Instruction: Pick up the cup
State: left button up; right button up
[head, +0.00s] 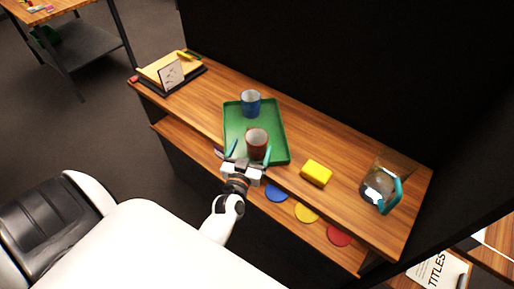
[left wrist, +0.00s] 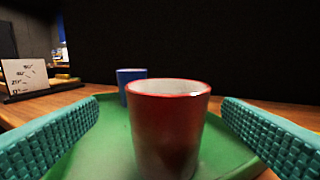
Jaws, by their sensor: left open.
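A red cup (head: 257,141) stands upright on the green tray (head: 272,112) on the wooden shelf. A blue cup (head: 250,103) stands farther back on the same tray. My left gripper (head: 250,151) is open, with its teal fingers on either side of the red cup. In the left wrist view the red cup (left wrist: 168,125) stands between the two finger pads, with a visible gap on each side. The blue cup (left wrist: 131,82) shows behind it, to the left, partly hidden. My right gripper is not in view.
A yellow block (head: 316,172) and a glass pitcher with a teal handle (head: 381,187) stand to the right of the tray. A small card on a stand (head: 172,74) is at the left end. Blue, yellow and red discs (head: 306,212) lie on the lower shelf. A dark wall rises behind.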

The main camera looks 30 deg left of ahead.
aim_at(259, 133)
pick_arm(q)
jog(key=x, duration=0.1)
jog(key=b+x, duration=0.1)
jog(key=x, duration=0.2)
jog(key=shift+w+d+f+b, duration=0.1)
jog(key=shift+d+f+b, duration=0.15)
jog(key=shift+f+b, duration=0.1)
jog(key=shift+w+a, duration=0.1)
jog(key=shift+w, duration=0.2)
jog(key=shift+s+r, duration=0.1)
jog(key=shift+c, duration=0.2)
jog(key=c, duration=1.1)
jog(key=shift+r, duration=0.1)
